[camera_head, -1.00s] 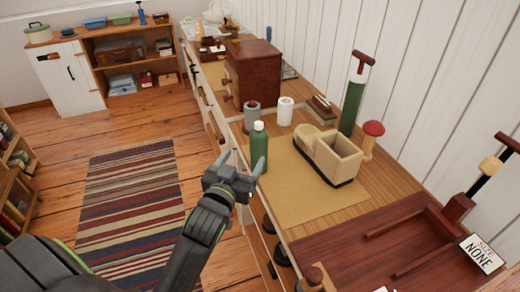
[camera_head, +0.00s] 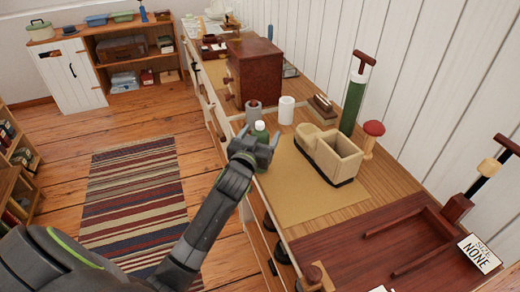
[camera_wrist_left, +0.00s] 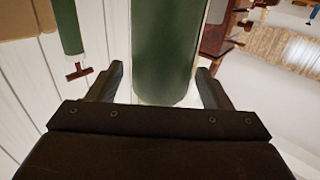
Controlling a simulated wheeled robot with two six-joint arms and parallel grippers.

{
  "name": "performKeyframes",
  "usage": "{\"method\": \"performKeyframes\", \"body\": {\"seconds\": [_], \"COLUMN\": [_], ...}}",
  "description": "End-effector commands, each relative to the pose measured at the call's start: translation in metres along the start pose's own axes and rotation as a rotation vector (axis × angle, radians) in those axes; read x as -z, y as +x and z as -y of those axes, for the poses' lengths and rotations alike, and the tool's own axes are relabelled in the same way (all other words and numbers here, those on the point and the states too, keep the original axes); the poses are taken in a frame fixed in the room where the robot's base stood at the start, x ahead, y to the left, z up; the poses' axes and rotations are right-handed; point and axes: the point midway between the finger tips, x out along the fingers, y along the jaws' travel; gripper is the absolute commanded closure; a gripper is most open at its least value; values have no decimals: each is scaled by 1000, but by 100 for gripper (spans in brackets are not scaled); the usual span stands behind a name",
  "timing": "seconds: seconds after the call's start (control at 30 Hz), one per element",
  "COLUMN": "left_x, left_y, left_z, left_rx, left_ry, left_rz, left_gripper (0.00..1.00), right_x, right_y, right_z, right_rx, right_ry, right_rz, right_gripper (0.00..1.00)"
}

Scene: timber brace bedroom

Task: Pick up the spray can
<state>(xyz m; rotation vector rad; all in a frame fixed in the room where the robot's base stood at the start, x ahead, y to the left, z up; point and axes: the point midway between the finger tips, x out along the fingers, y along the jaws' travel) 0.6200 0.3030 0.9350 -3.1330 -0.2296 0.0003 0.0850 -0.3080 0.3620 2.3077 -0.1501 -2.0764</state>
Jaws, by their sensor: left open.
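The spray can (camera_head: 261,132) is a green cylinder with a white cap. It stands upright near the front edge of the long wooden counter, on the left end of the tan mat (camera_head: 303,203). My left gripper (camera_head: 257,152) is at the can, its fingers open, and hides most of the can's lower body in the head view. In the left wrist view the can's green body (camera_wrist_left: 168,45) fills the space between the two open fingers, with a gap beside each finger. My right gripper is not in view.
A beige boot-shaped holder (camera_head: 330,157) stands right of the can. A grey cylinder (camera_head: 253,113) and a white roll (camera_head: 286,110) stand just behind it. A tall green pump (camera_head: 353,104) and a red-topped wooden peg (camera_head: 371,136) are further right. The mat's front part is clear.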

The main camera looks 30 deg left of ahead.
Motion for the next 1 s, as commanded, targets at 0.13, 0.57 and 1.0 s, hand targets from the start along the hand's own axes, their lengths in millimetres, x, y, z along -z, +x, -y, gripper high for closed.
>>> {"method": "performKeyframes", "body": {"seconds": [0.13,0.57,1.0], "left_x": [0,0,3], "left_y": [1,1,1], "left_z": [0,0,0], "left_rx": [0,0,0], "left_ry": [1,0,-1], "left_rz": [1,1,-2], "left_gripper": [27,70,95], "right_x": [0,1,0], "right_y": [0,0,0], "right_z": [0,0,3], "right_rx": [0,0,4], "right_ry": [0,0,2], "right_rz": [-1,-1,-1], "right_gripper": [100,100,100]}}
